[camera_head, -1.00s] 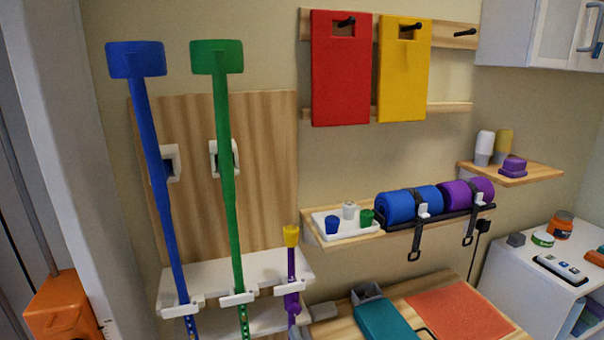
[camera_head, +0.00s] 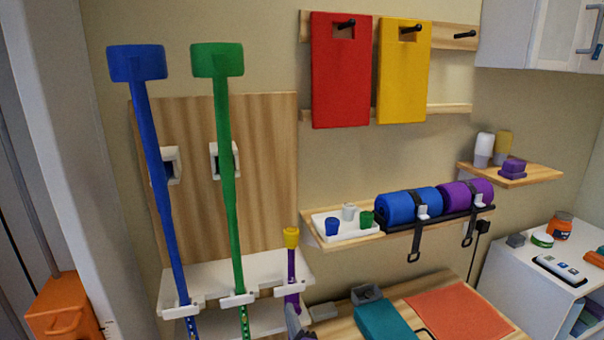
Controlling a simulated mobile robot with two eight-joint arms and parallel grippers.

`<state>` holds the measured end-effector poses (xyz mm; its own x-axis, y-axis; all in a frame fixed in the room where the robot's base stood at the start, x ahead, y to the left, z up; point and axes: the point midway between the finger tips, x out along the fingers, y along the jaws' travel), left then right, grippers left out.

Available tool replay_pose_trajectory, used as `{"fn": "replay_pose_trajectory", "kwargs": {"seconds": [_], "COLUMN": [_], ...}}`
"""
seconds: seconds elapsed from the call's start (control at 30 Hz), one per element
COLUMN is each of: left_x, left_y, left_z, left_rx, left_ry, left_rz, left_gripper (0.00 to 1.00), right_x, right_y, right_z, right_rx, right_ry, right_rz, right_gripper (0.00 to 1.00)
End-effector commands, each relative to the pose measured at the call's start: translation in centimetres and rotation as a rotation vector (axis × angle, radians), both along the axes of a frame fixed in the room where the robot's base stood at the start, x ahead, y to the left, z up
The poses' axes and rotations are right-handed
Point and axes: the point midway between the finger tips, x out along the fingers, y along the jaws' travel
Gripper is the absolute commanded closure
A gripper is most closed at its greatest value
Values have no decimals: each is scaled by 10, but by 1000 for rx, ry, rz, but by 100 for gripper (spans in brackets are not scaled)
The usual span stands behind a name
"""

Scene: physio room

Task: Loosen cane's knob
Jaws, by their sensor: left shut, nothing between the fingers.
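A purple cane (camera_head: 291,262) with a yellow top (camera_head: 291,238) stands upright in a white clip (camera_head: 290,289) at the right end of the white rack. Its lower part is cut off by the bottom edge, and I cannot make out a separate knob on it. My left gripper (camera_head: 293,316), a small grey shape, shows at the bottom edge just below the clip, in front of or beside the cane's lower shaft. It is shut and empty; I cannot tell whether it touches the cane. My right gripper is not in view.
Tall blue (camera_head: 162,190) and green (camera_head: 226,180) crutches stand left of the cane in the same rack (camera_head: 205,272). A wooden table with a teal item (camera_head: 384,322) and a grey box (camera_head: 367,294) lies to the right. A shelf (camera_head: 322,240) juts out above it.

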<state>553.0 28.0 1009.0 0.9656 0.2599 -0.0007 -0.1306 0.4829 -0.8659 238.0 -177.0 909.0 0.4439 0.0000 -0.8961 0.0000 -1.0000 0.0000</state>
Motion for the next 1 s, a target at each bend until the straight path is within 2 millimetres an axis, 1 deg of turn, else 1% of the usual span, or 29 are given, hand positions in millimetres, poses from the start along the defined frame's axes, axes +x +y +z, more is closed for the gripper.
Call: {"fn": "replay_pose_trajectory", "kwargs": {"seconds": [1.0], "left_x": [1], "left_y": [-5], "left_z": [-8], "left_rx": [-1], "left_ry": [0], "left_rz": [-1], "left_gripper": [100], "right_x": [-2], "right_y": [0], "right_z": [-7], "right_rx": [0], "right_ry": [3], "right_rz": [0], "right_gripper": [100]}}
